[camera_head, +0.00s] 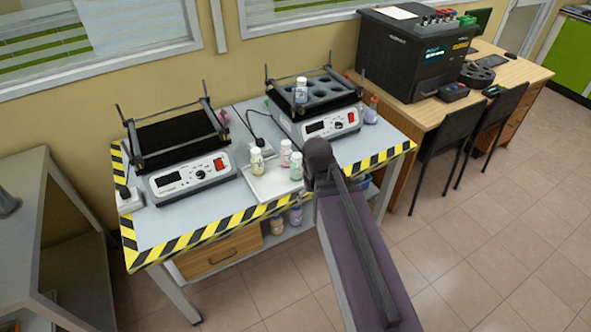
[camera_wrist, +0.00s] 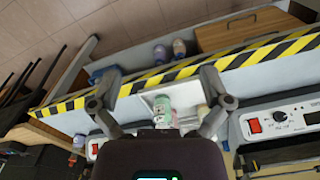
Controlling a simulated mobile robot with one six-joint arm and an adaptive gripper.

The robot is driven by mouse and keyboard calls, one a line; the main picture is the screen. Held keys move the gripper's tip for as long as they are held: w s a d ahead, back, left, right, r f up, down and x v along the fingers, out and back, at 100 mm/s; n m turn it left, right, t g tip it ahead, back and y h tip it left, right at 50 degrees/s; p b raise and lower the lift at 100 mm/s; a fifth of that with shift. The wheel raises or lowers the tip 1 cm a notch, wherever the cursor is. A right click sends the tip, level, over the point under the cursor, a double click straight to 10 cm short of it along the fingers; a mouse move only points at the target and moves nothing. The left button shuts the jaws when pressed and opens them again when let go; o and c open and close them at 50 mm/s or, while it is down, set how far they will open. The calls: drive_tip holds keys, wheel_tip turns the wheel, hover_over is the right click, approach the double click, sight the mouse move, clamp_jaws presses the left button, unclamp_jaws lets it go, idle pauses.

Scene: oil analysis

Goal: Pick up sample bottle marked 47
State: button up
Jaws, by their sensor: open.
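Three small white-capped sample bottles stand on a white tray (camera_head: 270,186) on the table: a yellow-labelled one (camera_head: 257,160), a pink one (camera_head: 285,153) and a green one (camera_head: 296,166). Another bottle (camera_head: 301,91) stands in the right shaker's rack. The numbers are too small to read, so I cannot tell which is 47. My gripper (camera_head: 318,160) is just right of the green bottle in the head view; its fingers are hidden there. In the wrist view my gripper (camera_wrist: 160,78) is open and empty, with the green bottle (camera_wrist: 162,104) showing between its fingers.
The left shaker (camera_head: 190,170) and right shaker (camera_head: 325,120) flank the tray. Several bottles stand on the shelf under the table, including a purple one (camera_head: 296,215). A desk with a black analyser (camera_head: 415,60) and chairs stands to the right. Table surface in front of the tray is clear.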

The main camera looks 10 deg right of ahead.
sight(297, 163)
drive_tip(key=w+r+n+p, duration=0.2)
drive_tip(key=w, duration=2.6)
drive_tip(key=shift+w+d+r+n, duration=0.15)
drive_tip(key=shift+w+d+n, duration=0.1)
drive_tip(key=shift+d+n, duration=0.05)
wheel_tip(297, 163, down, 9)
drive_tip(key=b, duration=0.8)
drive_tip(key=shift+r, duration=0.15)
drive_tip(key=shift+s+b, duration=0.1)
drive_tip(key=shift+b, duration=0.25)
drive_tip(key=f+b, duration=0.3)
drive_tip(key=shift+s+a, duration=0.1)
drive_tip(key=shift+s, duration=0.2)
drive_tip(key=shift+f+b, duration=0.95)
drive_tip(key=shift+f, duration=0.15)
